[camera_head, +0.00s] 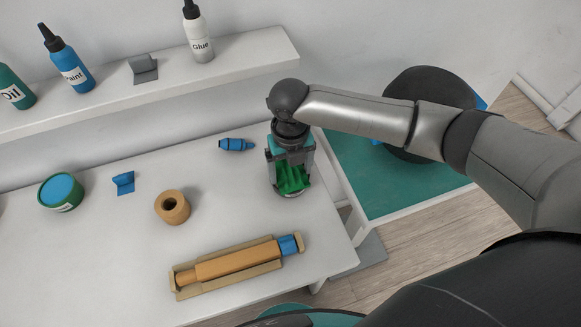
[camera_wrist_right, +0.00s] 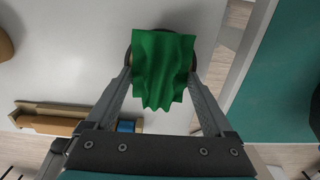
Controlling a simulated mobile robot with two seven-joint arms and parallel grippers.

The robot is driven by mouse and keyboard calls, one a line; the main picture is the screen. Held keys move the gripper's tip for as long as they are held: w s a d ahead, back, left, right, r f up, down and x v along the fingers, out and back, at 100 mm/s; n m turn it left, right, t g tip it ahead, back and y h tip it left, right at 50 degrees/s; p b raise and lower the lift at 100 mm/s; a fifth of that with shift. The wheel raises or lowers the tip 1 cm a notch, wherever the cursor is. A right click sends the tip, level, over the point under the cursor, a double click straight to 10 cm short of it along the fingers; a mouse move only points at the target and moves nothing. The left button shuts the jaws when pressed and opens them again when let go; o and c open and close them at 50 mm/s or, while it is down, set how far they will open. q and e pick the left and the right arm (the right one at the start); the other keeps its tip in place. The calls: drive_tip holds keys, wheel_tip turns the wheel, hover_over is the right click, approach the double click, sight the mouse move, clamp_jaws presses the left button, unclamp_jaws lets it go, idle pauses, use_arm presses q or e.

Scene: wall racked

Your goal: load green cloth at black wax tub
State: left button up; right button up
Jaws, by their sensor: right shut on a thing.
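The green cloth (camera_head: 292,180) hangs crumpled between the fingers of my right gripper (camera_head: 289,172), at the right end of the white table. The cloth (camera_wrist_right: 163,70) also shows in the right wrist view, between the two fingers of the gripper (camera_wrist_right: 165,75), which is shut on it. A round, dark-rimmed thing, apparently the black wax tub (camera_wrist_right: 128,58), lies directly behind the cloth and is mostly hidden by it. I cannot tell whether the cloth touches it. My left gripper is not in view.
The table (camera_head: 100,270) holds a blue bottle-shaped item (camera_head: 236,144), a tan ring (camera_head: 172,207), a green tub (camera_head: 60,192), a blue folded piece (camera_head: 123,183) and a wooden tray (camera_head: 190,292) with a roller. A shelf (camera_head: 240,55) with bottles runs behind. A teal-topped surface (camera_head: 400,185) stands right.

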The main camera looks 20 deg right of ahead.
drive_tip(key=shift+s+f+p, duration=0.1)
drive_tip(key=shift+s+p, duration=0.05)
drive_tip(key=shift+p, duration=0.15)
idle(1.1)
wheel_tip(320, 180, up, 7)
drive_tip(key=p, duration=0.7)
drive_tip(key=shift+p, duration=0.3)
drive_tip(key=shift+w, duration=0.2)
